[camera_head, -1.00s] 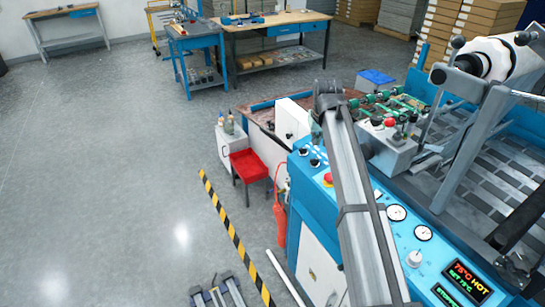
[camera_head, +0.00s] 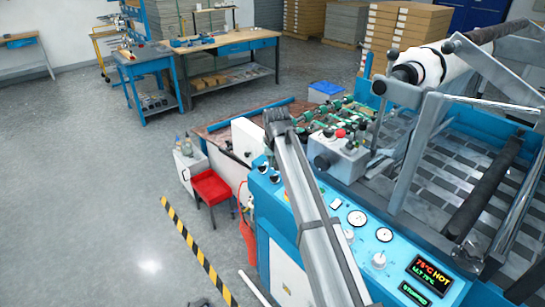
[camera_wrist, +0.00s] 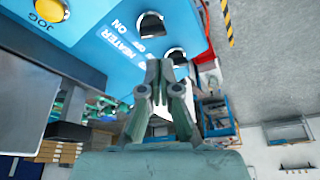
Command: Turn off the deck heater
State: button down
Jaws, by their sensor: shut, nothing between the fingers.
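The blue machine's control panel (camera_head: 330,225) carries two dark knobs near its far end, one (camera_head: 276,180) closer to me than the other (camera_head: 262,165). In the wrist view a round black-and-silver knob (camera_wrist: 150,24) sits beside the printed words HEATER, ON and OFF, which appear upside down. A second similar knob (camera_wrist: 175,55) is close by. I cannot tell which knob the heater label belongs to. My gripper (camera_wrist: 158,66) is shut and empty, its fingertips appearing near the second knob; contact is unclear. In the head view its fingers are not clearly visible.
A red display (camera_head: 430,274) reads 75°C HOT. A yellow JOG button (camera_wrist: 50,10) is on the panel. A grey box (camera_head: 340,157) with a red button stands beyond the panel.

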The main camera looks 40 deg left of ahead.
aim_at(274, 177)
jog(key=shift+p+x, duration=0.8)
jog(key=shift+x, duration=2.3)
jog(key=shift+s, duration=0.15)
